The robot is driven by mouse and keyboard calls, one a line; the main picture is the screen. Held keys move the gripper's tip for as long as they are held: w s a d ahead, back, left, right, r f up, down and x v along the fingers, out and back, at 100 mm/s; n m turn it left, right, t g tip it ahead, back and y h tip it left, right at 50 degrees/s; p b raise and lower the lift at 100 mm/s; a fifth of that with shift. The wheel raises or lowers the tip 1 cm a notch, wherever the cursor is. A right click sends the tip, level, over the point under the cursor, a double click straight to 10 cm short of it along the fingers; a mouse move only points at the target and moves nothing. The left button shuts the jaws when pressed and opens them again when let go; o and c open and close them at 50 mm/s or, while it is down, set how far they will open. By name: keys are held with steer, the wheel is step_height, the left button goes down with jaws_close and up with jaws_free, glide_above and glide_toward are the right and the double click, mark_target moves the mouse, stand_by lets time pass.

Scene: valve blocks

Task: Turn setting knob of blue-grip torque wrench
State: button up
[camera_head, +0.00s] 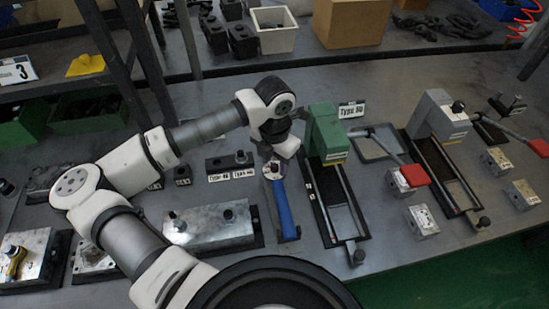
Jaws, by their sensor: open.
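The blue-grip torque wrench (284,208) lies on a dark narrow holder on the workbench, just left of the green press. Its blue grip runs toward the bench's front edge. The setting knob cannot be made out clearly. My gripper (274,161) hangs over the far end of the wrench, where a small pale and dark part shows just beneath it. The fingers are small and partly merged with the wrench end. The gripper is open, and I cannot tell whether it touches the wrench.
The green press (325,134) stands close to the right of my gripper. A grey press (436,115) with red-handled levers is farther right. A large metal valve block (208,229) lies left of the wrench. Small metal blocks (422,221) sit at the right. A white bin (274,40) stands behind.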

steer(key=shift+f, duration=0.25)
jaws_close()
steer(key=shift+f+b, duration=0.1)
steer(key=shift+b, duration=0.3)
